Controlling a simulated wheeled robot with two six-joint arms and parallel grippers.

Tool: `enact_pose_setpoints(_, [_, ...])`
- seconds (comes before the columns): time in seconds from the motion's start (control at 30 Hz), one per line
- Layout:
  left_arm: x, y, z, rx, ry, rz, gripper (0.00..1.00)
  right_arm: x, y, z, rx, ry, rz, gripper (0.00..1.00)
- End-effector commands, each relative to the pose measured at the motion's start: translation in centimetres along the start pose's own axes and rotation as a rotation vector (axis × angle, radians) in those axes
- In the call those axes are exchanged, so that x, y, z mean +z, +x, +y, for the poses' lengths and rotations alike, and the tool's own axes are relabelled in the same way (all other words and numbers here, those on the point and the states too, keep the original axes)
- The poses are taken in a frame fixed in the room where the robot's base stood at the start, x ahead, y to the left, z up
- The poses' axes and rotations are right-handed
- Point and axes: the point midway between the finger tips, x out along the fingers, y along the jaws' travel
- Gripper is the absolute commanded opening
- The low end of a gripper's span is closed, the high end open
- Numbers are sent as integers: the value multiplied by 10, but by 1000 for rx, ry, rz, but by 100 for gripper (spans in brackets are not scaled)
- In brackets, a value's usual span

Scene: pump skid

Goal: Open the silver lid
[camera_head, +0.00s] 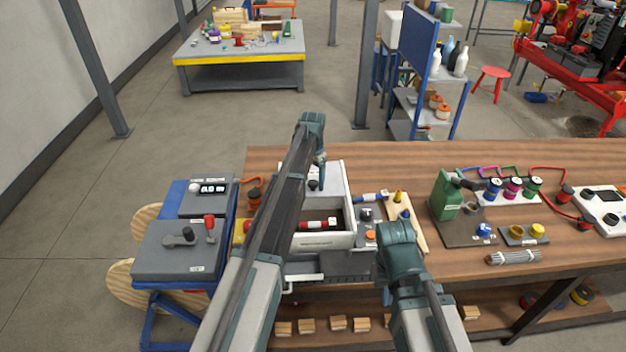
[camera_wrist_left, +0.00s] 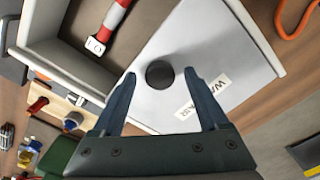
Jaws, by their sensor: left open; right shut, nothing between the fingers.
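The silver lid (camera_head: 327,172) is a flat pale plate with a black round knob (camera_wrist_left: 160,74) and a printed label. It lies back toward the rear of the white box (camera_head: 325,241), whose front part is uncovered. A red-and-white cylinder (camera_head: 318,223) lies inside the box. My left gripper (camera_head: 319,178) points down over the lid. In the left wrist view its open fingers (camera_wrist_left: 160,85) stand on either side of the knob, apart from it. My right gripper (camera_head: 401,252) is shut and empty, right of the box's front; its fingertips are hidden.
A grey control box (camera_head: 180,250) on a blue stand is at the left. Right of the white box are a wooden strip (camera_head: 408,222) with small parts and a green pump unit (camera_head: 447,195). The bench (camera_head: 385,155) is clear behind the box.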

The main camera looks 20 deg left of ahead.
Motion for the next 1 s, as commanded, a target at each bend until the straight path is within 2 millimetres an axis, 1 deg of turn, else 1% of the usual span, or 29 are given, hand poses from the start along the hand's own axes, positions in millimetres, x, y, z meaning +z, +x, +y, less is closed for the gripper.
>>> enact_pose_setpoints(0.27, [0, -26, 0, 0, 0, 0, 77, 2, -26, 2, 0, -1, 0, 0])
enact_pose_setpoints(0.8, [0, -107, 0, 0, 0, 0, 77, 6, -107, 10, -1, 3, 0, 0])
enact_pose_setpoints(0.9, [0, -121, 0, 0, 0, 0, 77, 7, -121, 11, -2, 6, 0, 0])
enact_pose_setpoints(1.0, [0, -131, 0, 0, 0, 0, 77, 8, -130, 12, -2, 9, 0, 0])
